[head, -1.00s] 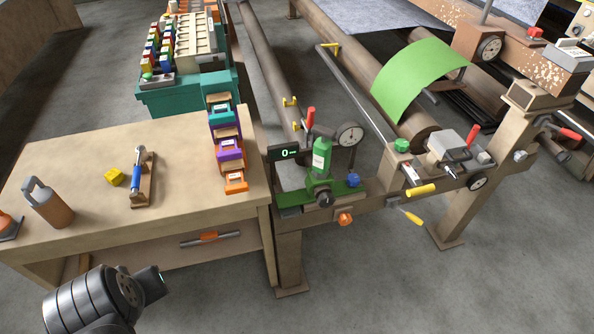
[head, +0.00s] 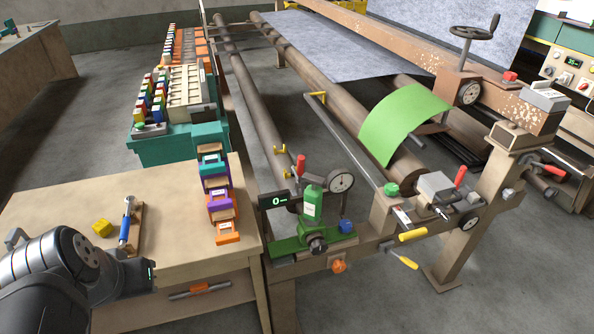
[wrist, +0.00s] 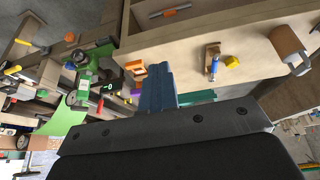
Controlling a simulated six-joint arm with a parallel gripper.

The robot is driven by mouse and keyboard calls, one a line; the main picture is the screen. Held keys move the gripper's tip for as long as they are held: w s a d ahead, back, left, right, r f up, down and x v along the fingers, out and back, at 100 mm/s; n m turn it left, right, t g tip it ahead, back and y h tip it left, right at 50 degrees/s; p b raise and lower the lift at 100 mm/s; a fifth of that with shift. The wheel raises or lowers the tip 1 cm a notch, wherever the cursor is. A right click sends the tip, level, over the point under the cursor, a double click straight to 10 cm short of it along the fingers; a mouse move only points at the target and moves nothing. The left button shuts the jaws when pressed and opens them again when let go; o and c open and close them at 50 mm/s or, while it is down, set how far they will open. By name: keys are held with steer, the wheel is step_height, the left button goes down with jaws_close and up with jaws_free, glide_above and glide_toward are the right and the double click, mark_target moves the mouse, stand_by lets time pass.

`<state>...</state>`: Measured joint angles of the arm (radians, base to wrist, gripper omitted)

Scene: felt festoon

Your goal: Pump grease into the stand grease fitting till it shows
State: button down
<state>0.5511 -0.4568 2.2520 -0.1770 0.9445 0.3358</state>
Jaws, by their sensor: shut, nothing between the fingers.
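My gripper (wrist: 158,75) shows in the wrist view as blue-grey fingers shut together with nothing held. In the head view my arm is at the lower left, in front of the bench, and its fingertips cannot be made out. A blue-handled tool with a silver end (head: 126,228) lies on a wooden block on the bench; it also shows in the wrist view (wrist: 213,66), apart from my fingers. The stand (head: 283,300) carries a green bracket (head: 290,245) with a green bottle (head: 312,205). I cannot pick out the grease fitting or any grease on it.
A brown cylinder with a grey handle (wrist: 288,44) shows in the wrist view. A dial gauge (head: 341,181), red lever (head: 301,166) and yellow-handled tools (head: 413,235) crowd the stand.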

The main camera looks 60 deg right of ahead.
steer(key=w+d+r+m+g+h, duration=0.1)
steer(key=w+d+r+m+g, duration=0.2)
steer(key=d, duration=0.7)
steer(key=d+r+m+g+h, duration=0.1)
steer(key=d+r+m, duration=0.2)
steer(key=d+m, duration=0.55)
steer(key=s+d+f+m+g, duration=0.1)
steer(key=s+d+m+g, duration=0.1)
steer(key=d, duration=1)
steer(key=s+d+m+g, duration=0.3)
steer(key=s+d+m, duration=0.1)
steer(key=d, duration=0.8)
steer(key=shift+d+f, duration=0.25)
steer(key=shift+f, duration=0.15)
glide_above(317, 177)
steer(key=w+a, duration=0.2)
step_height(317, 177, down, 7)
step_height(317, 177, down, 3)
steer(key=shift+f, duration=0.55)
